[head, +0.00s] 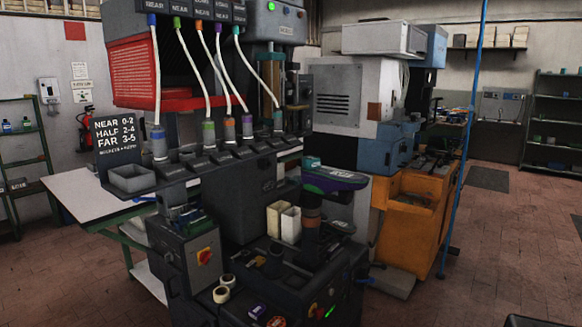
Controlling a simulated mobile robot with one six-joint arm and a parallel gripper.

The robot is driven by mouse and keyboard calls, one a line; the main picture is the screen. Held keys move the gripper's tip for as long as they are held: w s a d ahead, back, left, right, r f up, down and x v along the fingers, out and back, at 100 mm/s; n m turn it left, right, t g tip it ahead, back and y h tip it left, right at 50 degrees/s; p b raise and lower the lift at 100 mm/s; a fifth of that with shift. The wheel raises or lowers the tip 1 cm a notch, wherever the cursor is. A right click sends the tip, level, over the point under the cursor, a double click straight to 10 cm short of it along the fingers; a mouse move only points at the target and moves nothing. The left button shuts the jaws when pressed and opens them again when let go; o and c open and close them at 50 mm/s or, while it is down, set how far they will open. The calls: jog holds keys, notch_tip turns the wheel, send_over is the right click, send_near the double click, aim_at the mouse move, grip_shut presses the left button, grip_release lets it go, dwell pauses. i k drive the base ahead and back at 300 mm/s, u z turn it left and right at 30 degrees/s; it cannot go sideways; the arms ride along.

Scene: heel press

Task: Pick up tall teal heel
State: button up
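I cannot clearly make out a tall teal heel. A purple and green shoe-shaped piece (333,179) lies on top of a dark post on the machine's right side. My gripper does not show in this view.
A white table (85,190) stands left of the machine, and an orange machine (412,215) stands behind right. A blue vertical pole (463,150) is in front of it. Tape rolls (221,294) and cream bins (284,222) sit on the press. The floor at right is open.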

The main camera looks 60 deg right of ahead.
aim_at(310, 162)
jog(key=u, duration=0.3)
jog(key=k, duration=1.7)
jog(key=z, duration=0.9)
jog(key=i, duration=1)
jog(key=u, duration=0.15)
